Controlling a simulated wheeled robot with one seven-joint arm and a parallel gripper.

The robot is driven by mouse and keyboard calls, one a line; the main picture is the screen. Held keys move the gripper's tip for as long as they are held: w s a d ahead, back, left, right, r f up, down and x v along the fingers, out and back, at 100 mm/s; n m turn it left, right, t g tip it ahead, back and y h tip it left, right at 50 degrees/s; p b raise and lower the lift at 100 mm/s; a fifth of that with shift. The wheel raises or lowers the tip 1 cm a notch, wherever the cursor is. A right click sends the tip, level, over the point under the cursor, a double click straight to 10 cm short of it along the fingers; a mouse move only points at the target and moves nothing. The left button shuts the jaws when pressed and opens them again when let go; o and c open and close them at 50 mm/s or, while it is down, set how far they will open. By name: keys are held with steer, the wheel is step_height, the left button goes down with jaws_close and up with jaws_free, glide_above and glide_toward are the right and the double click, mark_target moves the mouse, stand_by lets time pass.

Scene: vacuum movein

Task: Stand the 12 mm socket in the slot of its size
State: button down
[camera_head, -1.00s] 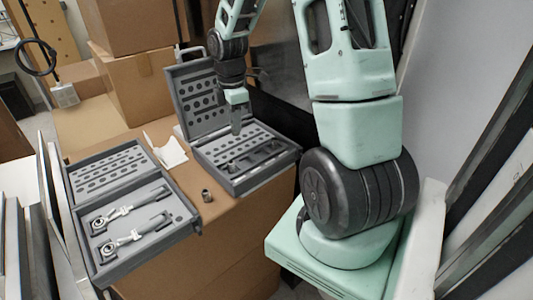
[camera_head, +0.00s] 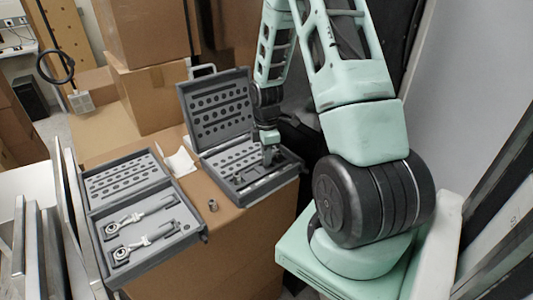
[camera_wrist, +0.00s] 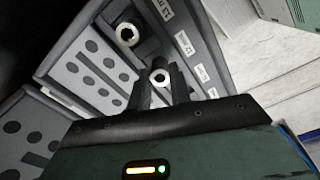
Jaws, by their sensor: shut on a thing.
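My gripper (camera_head: 270,157) is low over the front right part of the open grey socket case (camera_head: 228,148). In the wrist view my gripper (camera_wrist: 160,88) is shut on a small metal socket (camera_wrist: 160,77), its round open end showing between the fingers. I cannot read the socket's size. Another socket (camera_wrist: 127,35) stands in the labelled strip of the case, apart from the held one. White size labels (camera_wrist: 185,43) run along that strip; most are too slanted to read. The fingers hide the slot under the held socket, so I cannot tell if it is in.
A loose socket (camera_head: 213,205) stands on the cardboard box (camera_head: 225,227) between the cases. A second open case (camera_head: 101,224) at left holds two ratchet-like tools. A crumpled white paper (camera_head: 181,162) lies behind. The case's raised lid (camera_head: 217,108) stands behind my gripper.

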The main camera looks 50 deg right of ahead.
steer(key=shift+f, duration=0.4)
steer(key=shift+f, duration=0.1)
steer(key=c, duration=1.3)
jaws_free()
